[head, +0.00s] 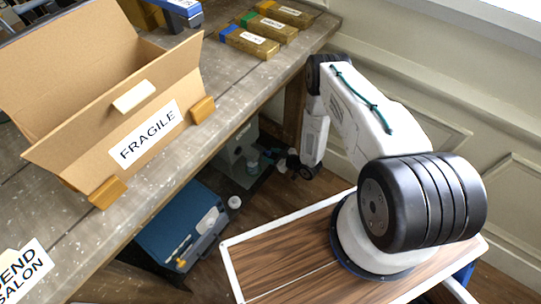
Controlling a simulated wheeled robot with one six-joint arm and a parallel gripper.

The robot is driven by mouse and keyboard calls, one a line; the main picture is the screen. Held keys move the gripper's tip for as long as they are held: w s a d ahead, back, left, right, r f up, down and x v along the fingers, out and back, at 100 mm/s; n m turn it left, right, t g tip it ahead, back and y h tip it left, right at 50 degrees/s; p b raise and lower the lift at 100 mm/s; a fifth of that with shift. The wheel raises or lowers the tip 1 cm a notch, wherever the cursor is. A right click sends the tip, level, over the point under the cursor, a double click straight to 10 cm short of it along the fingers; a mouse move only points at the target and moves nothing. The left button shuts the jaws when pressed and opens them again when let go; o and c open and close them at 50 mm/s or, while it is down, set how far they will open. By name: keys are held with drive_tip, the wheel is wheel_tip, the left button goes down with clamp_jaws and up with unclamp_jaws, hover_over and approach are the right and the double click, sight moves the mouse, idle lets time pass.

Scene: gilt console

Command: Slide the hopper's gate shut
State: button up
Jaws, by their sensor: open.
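My gripper (282,164) is small and dark at the arm's lower end, close to the dark items under the bench. A pale grey-green body (238,154) stands in the shade just left of my gripper, with a gap between them; it may be the hopper, but I cannot be sure. A small pale jar-like thing (252,167) is at its front. The bench hides its top, and I cannot make out a gate or its position.
An open cardboard box marked FRAGILE (115,114) stands on the worn bench (240,82), between wooden blocks (203,109). Several labelled bars (249,41) lie at the back. A blue case (181,228) and a white round item (235,202) are below. A panelled wall (440,85) closes the right.

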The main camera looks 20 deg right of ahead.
drive_tip(key=v, duration=0.7)
drive_tip(key=shift+s, duration=0.15)
